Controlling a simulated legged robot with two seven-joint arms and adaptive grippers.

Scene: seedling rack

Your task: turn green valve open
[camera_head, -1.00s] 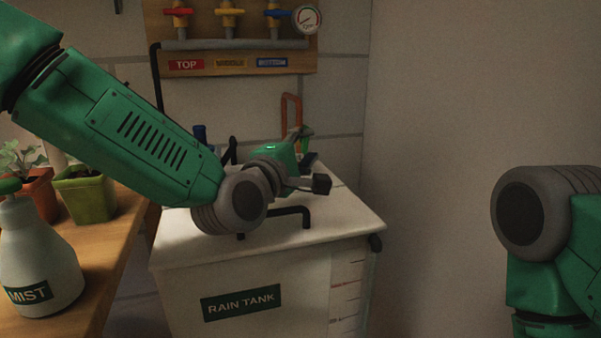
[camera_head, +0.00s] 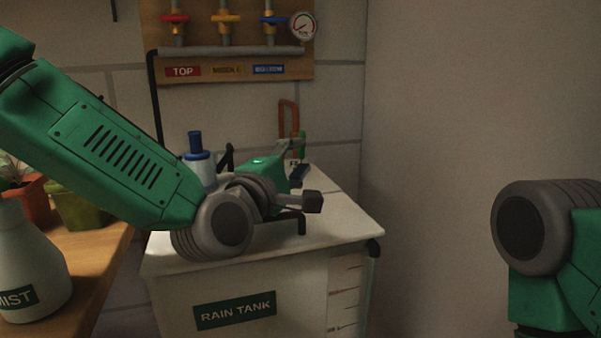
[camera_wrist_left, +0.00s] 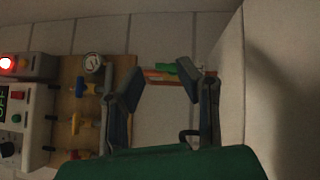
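A small green handle (camera_head: 302,140) shows behind the rain tank, beside an upright orange loop (camera_head: 289,117); I take it for the green valve. In the left wrist view the green part (camera_wrist_left: 160,75) and an orange bar lie between the fingers, farther off. My left gripper (camera_wrist_left: 158,72) is open and empty, its two dark blue-grey fingers spread apart. In the head view my left wrist hides most of this gripper; a dark pad (camera_head: 299,174) shows below the green handle. I cannot see contact with the valve. My right gripper is out of view; only part of my right arm shows.
The white rain tank (camera_head: 300,262) stands under my left wrist, with a blue-capped bottle (camera_head: 196,143) behind. Red, yellow and blue valves are on the wall board (camera_head: 225,68). A mist bottle (camera_head: 30,262) and pots stand on the wooden bench at left.

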